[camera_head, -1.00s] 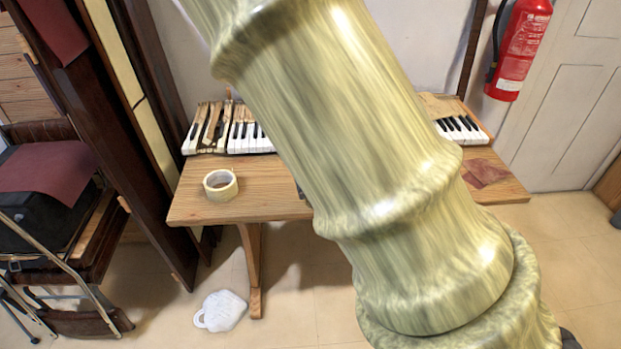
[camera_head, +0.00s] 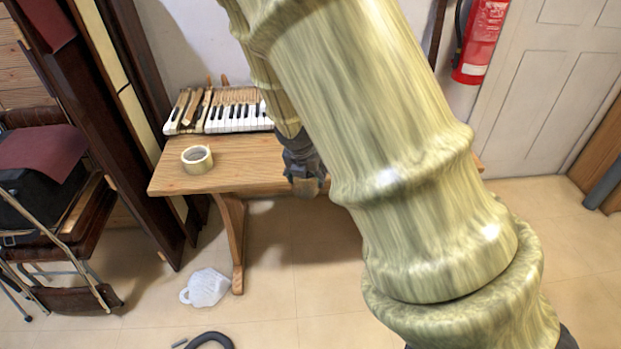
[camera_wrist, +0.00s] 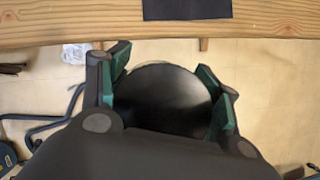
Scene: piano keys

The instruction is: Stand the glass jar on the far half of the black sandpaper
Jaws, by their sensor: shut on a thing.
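My gripper (camera_wrist: 166,72) is shut on a round, dark-topped thing (camera_wrist: 165,98), which I take to be the glass jar, seen from above between the green-padded fingers. Its sides are hidden in the wrist view. The black sandpaper (camera_wrist: 187,9) lies on the wooden table at the top of the wrist view, only partly in frame. The held thing is off the table's edge, over the floor side, apart from the sandpaper. In the head view my gripper (camera_head: 304,182) shows beside the table's front edge; the jar cannot be made out and my arm hides the sandpaper.
The wooden table (camera_head: 190,179) carries a tape roll (camera_head: 197,158) at left and piano keys (camera_head: 237,118) along the back. My arm covers its right side. A white bag-like thing (camera_head: 207,287) and a dark curved thing (camera_head: 211,341) lie on the floor. A chair (camera_head: 62,245) stands left.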

